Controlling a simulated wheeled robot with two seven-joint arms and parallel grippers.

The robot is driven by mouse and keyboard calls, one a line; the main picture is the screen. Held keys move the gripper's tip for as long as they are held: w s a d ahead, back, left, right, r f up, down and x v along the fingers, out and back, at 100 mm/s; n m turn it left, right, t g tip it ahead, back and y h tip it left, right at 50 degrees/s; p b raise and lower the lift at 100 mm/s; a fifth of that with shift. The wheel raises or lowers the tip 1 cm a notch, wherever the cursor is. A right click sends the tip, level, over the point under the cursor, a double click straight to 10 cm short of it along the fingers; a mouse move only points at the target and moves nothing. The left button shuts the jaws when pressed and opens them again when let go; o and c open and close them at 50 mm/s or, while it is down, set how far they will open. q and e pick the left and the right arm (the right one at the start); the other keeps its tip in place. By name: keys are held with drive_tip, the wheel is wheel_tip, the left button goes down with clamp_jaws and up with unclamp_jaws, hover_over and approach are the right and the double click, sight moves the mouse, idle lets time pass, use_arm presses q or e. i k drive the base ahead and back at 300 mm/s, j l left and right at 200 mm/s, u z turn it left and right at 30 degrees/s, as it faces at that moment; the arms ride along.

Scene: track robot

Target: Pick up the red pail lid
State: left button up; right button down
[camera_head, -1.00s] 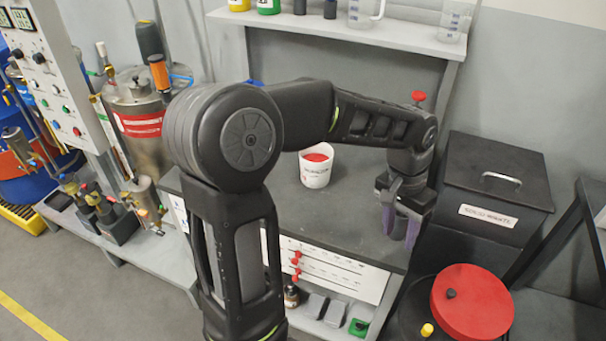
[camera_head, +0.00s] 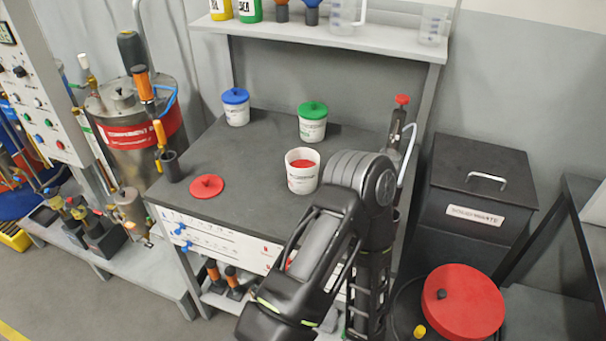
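The red pail lid (camera_head: 207,187) is a round red disc with a small knob. It lies flat on the left front part of the dark grey bench top (camera_head: 245,160). An open white pail (camera_head: 302,182) with red inside stands to its right, uncovered. One of my arms stands in front of the bench at the centre right, beside the open pail in the picture and well apart from the lid. I see no gripper fingers in this view. Nothing touches or covers the lid.
Pails with a blue lid (camera_head: 235,96) and a green lid (camera_head: 312,109) stand at the back of the bench. A black bin (camera_head: 475,190) and a red drum lid (camera_head: 462,302) are at the right. A metal tank (camera_head: 132,125) stands left. The bench around the red lid is clear.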

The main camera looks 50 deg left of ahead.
sight(206, 187)
drive_tip(key=i, duration=0.5)
drive_tip(key=u, duration=2)
